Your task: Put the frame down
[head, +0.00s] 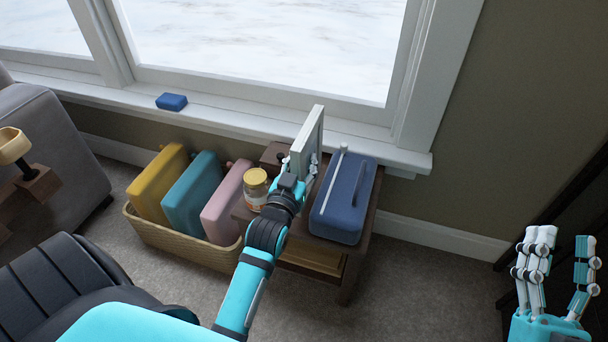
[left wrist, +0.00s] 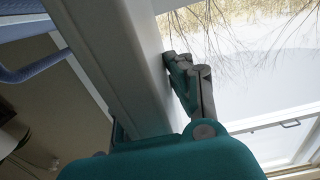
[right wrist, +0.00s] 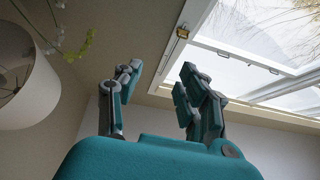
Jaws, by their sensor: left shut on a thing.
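The frame (head: 308,143) is a white upright panel seen nearly edge-on in the head view, above the small wooden side table (head: 348,277). My left gripper (head: 300,178) is shut on its lower part. In the left wrist view the frame (left wrist: 125,65) shows as a pale bar, with fingers (left wrist: 190,85) of my left gripper against its right side. Whether the frame's bottom edge touches the table top cannot be told. My right gripper (head: 557,265) is open and empty at the far right, and it also shows open in the right wrist view (right wrist: 158,85).
A blue case (head: 343,198) fills the right of the table top. A jar (head: 256,188) with a yellow lid and a dark brown box (head: 273,158) are left of the frame. A wicker basket (head: 190,240) holds yellow, teal and pink cases. A blue block (head: 171,102) lies on the windowsill.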

